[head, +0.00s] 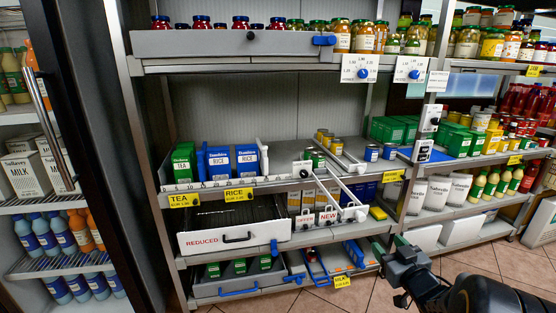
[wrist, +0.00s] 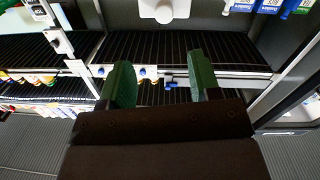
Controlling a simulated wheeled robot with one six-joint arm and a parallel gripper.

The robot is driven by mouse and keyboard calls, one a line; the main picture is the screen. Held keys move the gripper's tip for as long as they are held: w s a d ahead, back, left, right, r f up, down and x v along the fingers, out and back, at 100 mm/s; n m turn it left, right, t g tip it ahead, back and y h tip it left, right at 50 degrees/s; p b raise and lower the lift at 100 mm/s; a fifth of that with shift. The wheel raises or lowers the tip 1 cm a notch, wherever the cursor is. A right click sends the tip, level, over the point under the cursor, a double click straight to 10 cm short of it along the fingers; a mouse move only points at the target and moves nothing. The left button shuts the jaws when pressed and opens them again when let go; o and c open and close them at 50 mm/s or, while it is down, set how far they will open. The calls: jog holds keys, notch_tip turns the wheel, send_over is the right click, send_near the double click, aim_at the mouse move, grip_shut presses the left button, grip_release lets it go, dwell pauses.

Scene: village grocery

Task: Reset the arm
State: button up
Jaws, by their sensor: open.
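My gripper (head: 396,248) is at the lower right of the head view, in front of the right end of the bottom shelf. My arm comes in from the bottom right corner. In the wrist view my gripper's (wrist: 160,82) two green fingers stand wide apart with nothing between them. Past the fingers the wrist view shows dark ribbed shelves and a shelf edge with small blue and white fittings. I see no object touching the fingers.
The shelf unit holds green tea boxes (head: 184,163), blue rice boxes (head: 247,158) and a REDUCED drawer (head: 228,239). A milk fridge (head: 35,175) stands at the left. Stocked shelves run along the right. Tiled floor (head: 485,262) is clear at the lower right.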

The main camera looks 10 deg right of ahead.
jog(key=a+r+m+g+h+p, duration=0.35)
jog(key=r+g+h+p, duration=0.2)
jog(key=r+p, duration=0.85)
jog(key=s+a+r+g+y+p, duration=0.2)
jog(key=s+a+r+g+p, duration=0.1)
jog(key=s+a+g+p, duration=0.1)
jog(key=s+a+r+g+y+p, duration=0.2)
jog(key=s+a+r+g+p, duration=0.2)
jog(key=s+a, duration=0.4)
jog(key=shift+s+a+r+n+p, duration=0.3)
jog(key=shift+s+a+n+p, duration=0.15)
jog(key=shift+a+p, duration=0.45)
jog(key=shift+g, duration=0.25)
jog(key=shift+c, duration=0.5)
